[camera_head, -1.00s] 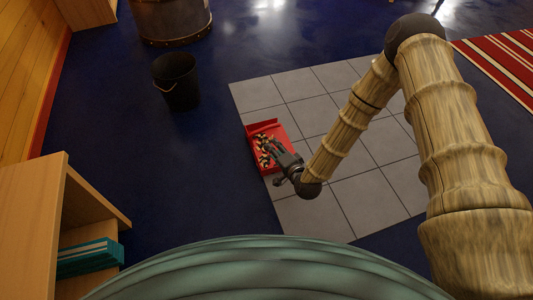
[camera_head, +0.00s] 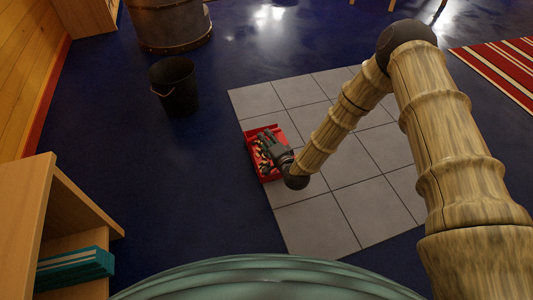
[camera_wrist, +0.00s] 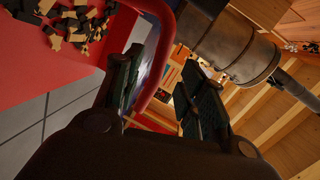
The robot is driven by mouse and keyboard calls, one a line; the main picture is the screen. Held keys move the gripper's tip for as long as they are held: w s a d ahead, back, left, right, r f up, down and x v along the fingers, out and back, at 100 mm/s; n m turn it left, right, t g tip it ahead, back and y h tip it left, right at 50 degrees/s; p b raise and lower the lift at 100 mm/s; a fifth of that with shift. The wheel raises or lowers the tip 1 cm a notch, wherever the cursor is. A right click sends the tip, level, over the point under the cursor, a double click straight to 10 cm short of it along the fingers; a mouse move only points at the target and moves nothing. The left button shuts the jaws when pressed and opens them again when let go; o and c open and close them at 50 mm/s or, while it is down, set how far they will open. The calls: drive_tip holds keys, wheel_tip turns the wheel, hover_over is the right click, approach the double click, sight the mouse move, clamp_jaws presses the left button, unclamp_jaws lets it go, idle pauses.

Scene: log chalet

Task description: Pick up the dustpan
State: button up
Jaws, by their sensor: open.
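The red dustpan (camera_head: 268,177) lies at the left edge of the grey tiles, with dark and tan debris (camera_wrist: 80,20) in its pan. In the wrist view its red floor (camera_wrist: 35,75) fills the upper left. A curved red bar (camera_wrist: 160,60), seemingly the dustpan's handle, passes between my two fingers. My gripper (camera_head: 264,142) is over the dustpan in the head view and covers part of it. In the wrist view my gripper (camera_wrist: 163,85) has its fingers apart on either side of the bar. I cannot tell whether either finger touches it.
A black bucket (camera_head: 175,88) stands to the upper left, with a large metal-banded tub (camera_head: 170,25) behind it. A wooden shelf (camera_head: 70,220) with teal items is at the lower left. A striped rug (camera_head: 500,65) lies at the upper right.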

drive_tip(key=b+x, duration=0.3)
drive_tip(key=x, duration=0.1)
drive_tip(key=shift+d+f, duration=0.1)
drive_tip(key=shift+f, duration=0.15)
drive_tip(key=shift+w+r, duration=0.1)
drive_tip(key=shift+w, duration=0.25)
clamp_jaws()
